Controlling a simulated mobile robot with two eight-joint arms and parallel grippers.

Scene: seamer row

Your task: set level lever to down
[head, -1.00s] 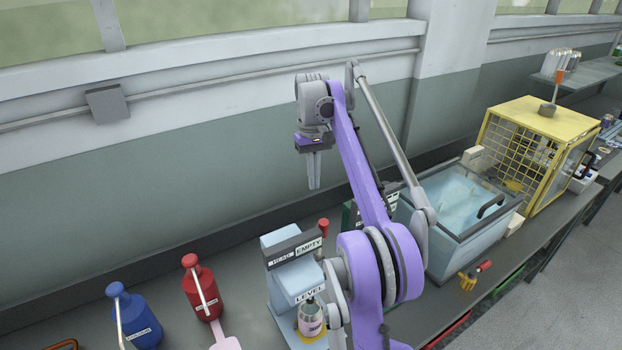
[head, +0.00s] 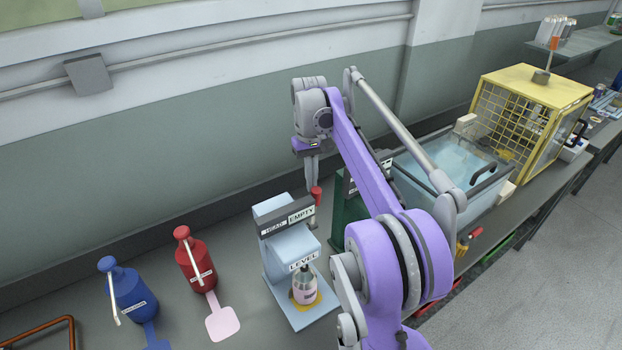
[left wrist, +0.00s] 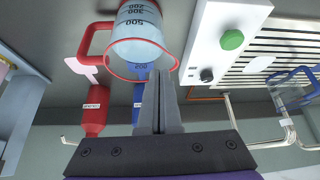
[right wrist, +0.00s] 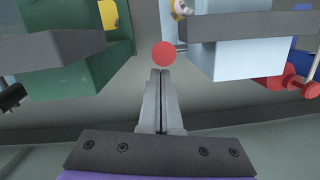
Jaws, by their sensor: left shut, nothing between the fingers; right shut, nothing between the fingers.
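The level lever ends in a red knob (head: 316,193) beside the upper right of a pale blue machine (head: 293,254) labelled EMPTY and LEVEL. In the right wrist view the red knob (right wrist: 164,53) is just beyond my right fingertips, which look close to it; contact cannot be told. The blue machine (right wrist: 240,62) is to its right there. My right gripper (head: 312,180) is shut and empty, pointing down at the back of the knob. The lever's arm is mostly hidden. My left gripper (left wrist: 158,80) is shut and empty in the left wrist view, outside the head view.
A dark green machine (head: 346,222) stands close to the right, partly behind my right arm. A labelled jar (head: 304,288) sits in the blue machine. Red (head: 196,262) and blue (head: 130,292) bottles stand left. A measuring jug (left wrist: 140,45) is near my left gripper.

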